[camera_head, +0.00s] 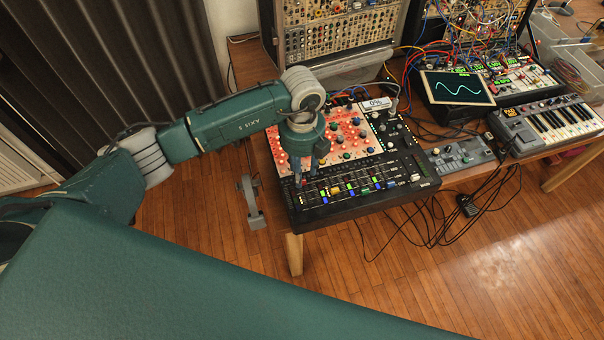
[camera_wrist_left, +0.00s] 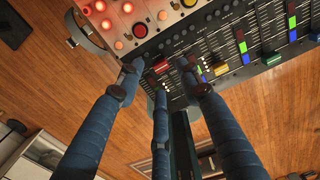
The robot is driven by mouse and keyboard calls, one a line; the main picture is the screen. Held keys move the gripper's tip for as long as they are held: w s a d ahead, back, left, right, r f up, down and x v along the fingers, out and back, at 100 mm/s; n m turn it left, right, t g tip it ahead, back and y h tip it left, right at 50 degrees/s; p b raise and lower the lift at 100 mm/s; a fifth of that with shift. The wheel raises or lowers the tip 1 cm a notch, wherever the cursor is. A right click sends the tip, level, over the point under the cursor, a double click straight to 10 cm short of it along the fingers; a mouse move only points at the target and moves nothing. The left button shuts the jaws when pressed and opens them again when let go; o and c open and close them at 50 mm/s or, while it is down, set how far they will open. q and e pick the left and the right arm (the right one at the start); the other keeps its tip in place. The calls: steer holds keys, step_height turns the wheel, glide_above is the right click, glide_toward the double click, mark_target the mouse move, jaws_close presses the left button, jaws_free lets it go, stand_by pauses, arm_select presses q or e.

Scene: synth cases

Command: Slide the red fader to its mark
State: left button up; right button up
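The red fader cap (camera_wrist_left: 160,66) shows in the left wrist view, at the end of the fader row on the black front panel of the synth (camera_head: 345,209). My left gripper (camera_head: 304,173) points down at the left end of this row in the head view. In the left wrist view its three fingers (camera_wrist_left: 160,74) are spread, with the red cap between the tips. I see gaps beside the cap, and contact is not clear. The fader's mark cannot be made out. My right gripper is not in view.
Yellow (camera_wrist_left: 220,68) and green (camera_wrist_left: 271,58) fader caps stand in the same row. A small display (camera_head: 376,103) reads 0%. A lit knob panel (camera_head: 350,135) lies behind the faders. Cables (camera_head: 440,215) hang in front.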

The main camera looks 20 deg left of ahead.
arm_select(q)
steer(key=shift+d+f+p, duration=0.1)
steer(key=shift+f+p, duration=0.2)
steer(key=shift+f, duration=1.55)
jaws_close()
